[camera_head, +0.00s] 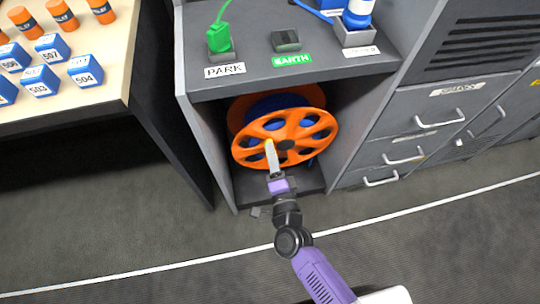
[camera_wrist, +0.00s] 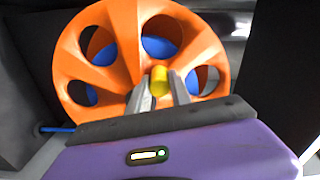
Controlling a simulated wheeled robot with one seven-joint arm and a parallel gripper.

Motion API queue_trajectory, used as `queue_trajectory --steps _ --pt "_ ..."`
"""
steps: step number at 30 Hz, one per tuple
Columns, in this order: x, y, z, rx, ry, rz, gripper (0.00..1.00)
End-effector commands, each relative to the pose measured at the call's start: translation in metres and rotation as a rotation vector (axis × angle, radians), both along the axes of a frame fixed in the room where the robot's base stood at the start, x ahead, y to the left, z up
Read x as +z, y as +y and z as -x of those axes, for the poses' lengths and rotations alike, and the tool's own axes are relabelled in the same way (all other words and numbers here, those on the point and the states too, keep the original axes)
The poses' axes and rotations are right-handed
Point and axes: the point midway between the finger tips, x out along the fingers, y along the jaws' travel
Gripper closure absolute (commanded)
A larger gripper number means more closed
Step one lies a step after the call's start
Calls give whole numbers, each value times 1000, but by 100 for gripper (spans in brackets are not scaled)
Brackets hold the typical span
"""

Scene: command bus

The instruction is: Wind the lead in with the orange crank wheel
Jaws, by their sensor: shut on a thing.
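The orange crank wheel (camera_head: 252,154) stands in the open bay of the grey cabinet, a spoked disc with round holes. Blue lead (camera_head: 277,103) is wound on the drum behind it and also shows through the holes in the wrist view (camera_wrist: 164,49). The yellow crank knob (camera_wrist: 160,80) sits on the wheel's face, low and right of the middle in the wrist view. My gripper (camera_wrist: 159,85) is shut on this knob, with one finger on each side. In the head view my gripper (camera_head: 270,146) reaches the wheel's left face and mostly covers the knob.
Above the bay, the cabinet top (camera_head: 250,85) holds a green plug (camera_head: 219,38) at PARK, an empty EARTH socket (camera_head: 286,40) and a blue-and-white plug (camera_head: 357,14). The bay's side walls stand close to the wheel. Grey drawers (camera_head: 405,152) are at right, a table (camera_head: 108,95) at left.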

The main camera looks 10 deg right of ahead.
Motion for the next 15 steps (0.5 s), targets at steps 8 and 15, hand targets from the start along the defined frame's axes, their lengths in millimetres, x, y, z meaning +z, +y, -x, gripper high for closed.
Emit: queue_trajectory --steps 8,15 --pt "3 -4 1 0 3 -84 100" --pt "4 -4 1 -1 3 -102 100"
